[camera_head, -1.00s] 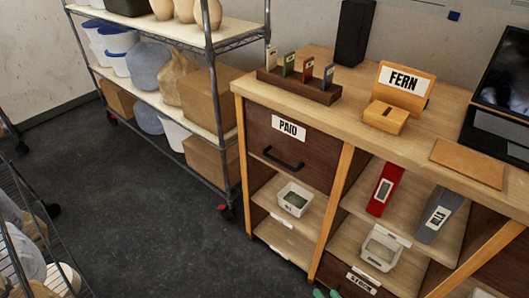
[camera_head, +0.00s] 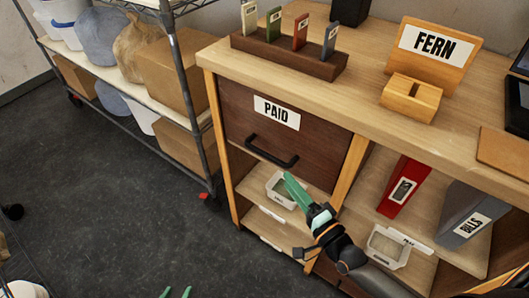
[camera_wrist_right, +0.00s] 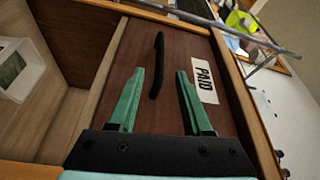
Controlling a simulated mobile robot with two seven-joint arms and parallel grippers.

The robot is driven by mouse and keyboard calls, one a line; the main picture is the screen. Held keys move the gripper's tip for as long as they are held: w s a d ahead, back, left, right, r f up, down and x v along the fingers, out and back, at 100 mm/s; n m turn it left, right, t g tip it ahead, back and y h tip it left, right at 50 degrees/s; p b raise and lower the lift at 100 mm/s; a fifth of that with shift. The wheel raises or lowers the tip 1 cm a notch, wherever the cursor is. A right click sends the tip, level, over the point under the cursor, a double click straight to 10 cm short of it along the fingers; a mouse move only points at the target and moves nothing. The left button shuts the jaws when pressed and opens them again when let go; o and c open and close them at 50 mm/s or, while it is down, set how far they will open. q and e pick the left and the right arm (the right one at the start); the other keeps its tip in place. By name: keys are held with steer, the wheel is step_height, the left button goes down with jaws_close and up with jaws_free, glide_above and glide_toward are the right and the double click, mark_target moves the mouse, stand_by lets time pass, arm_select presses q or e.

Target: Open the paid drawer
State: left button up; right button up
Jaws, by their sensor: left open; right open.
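The paid drawer (camera_head: 300,130) is a dark brown front under the counter, shut flush, with a white PAID label (camera_head: 277,112) and a black bar handle (camera_head: 270,153). My right gripper (camera_head: 290,180) reaches in from the lower right, its green fingers just below the handle's right part in the head view. In the right wrist view my right gripper (camera_wrist_right: 160,72) is open, with the handle (camera_wrist_right: 158,62) ahead between its fingertips; contact cannot be told. My left gripper (camera_head: 177,292) shows only its green fingertips at the bottom edge, open and empty.
Below the drawer, an open shelf holds a white bin (camera_head: 283,190). A wire rack (camera_head: 190,95) stands close at the left. The floor in front is clear.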

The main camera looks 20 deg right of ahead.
mark_target(268, 154)
steer(key=x, duration=1.1)
jaws_close()
stand_by(1.2)
